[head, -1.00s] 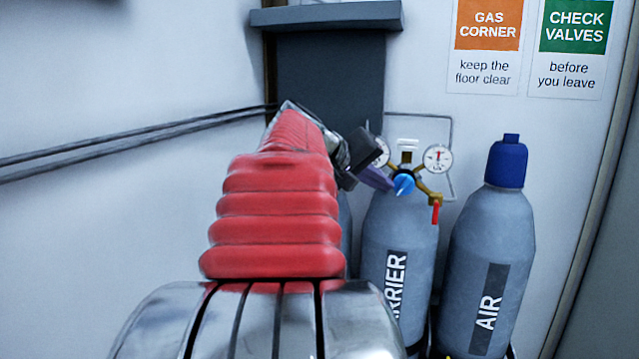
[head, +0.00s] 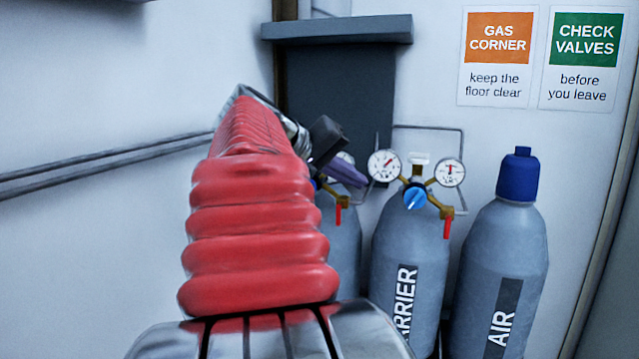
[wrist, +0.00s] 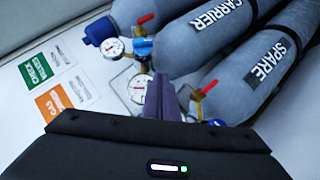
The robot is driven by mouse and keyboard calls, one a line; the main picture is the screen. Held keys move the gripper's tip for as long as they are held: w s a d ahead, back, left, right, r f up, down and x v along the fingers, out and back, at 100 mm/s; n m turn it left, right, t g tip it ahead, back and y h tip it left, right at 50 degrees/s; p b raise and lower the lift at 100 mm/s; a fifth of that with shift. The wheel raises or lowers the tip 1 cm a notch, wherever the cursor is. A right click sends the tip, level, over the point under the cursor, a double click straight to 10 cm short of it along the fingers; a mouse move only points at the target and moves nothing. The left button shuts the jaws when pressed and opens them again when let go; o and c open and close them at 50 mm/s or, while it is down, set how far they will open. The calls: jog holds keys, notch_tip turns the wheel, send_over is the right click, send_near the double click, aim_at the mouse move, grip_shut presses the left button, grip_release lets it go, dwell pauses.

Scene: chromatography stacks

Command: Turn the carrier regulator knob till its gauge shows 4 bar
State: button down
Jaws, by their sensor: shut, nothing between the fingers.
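The carrier cylinder (head: 415,255) stands in the middle of the head view. Its blue regulator knob (head: 415,197) has a pale mark and faces me. A left gauge (head: 384,165) and a right gauge (head: 450,172) flank it. The left gauge's needle slants up and right and the right one's points about straight up; the numbers are too small to read. My gripper (head: 358,180), with purple fingers, is shut and empty, left of the knob and apart from it. In the wrist view the knob (wrist: 143,47) lies beyond the fingertips (wrist: 158,80).
The spare cylinder (wrist: 265,65) stands left of the carrier in the head view, its regulator partly behind my gripper. The air cylinder (head: 497,270) with a blue cap stands at right. A red-handled valve (head: 447,222) hangs beside the knob. Wall pipes run at left.

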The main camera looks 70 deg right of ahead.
jog(key=shift+f+v, duration=0.2)
jog(key=shift+v, duration=1.45)
jog(key=shift+w+f, duration=0.1)
jog(key=shift+w, duration=0.15)
jog(key=w+a+f+n+t+y, duration=0.2)
jog(key=w+a+f+n+t, duration=0.2)
jog(key=w+a+f, duration=0.55)
jog(key=w+a+f+n+t+y, duration=0.1)
jog(key=w+a+f+n+t, duration=0.45)
jog(key=a, duration=0.65)
jog(key=a+f+n+y, duration=0.1)
jog(key=a+f+y, duration=0.1)
jog(key=a+f, duration=0.3)
jog(key=a+f+n+t+y, duration=0.1)
jog(key=a+f, duration=0.5)
jog(key=a, duration=0.6)
jog(key=a+f+n+t+y, duration=0.1)
jog(key=a+f+y, duration=0.3)
jog(key=a, duration=0.5)
jog(key=shift+a+f+n, duration=0.4)
jog(key=shift+f+n, duration=0.05)
jog(key=shift+f, duration=0.25)
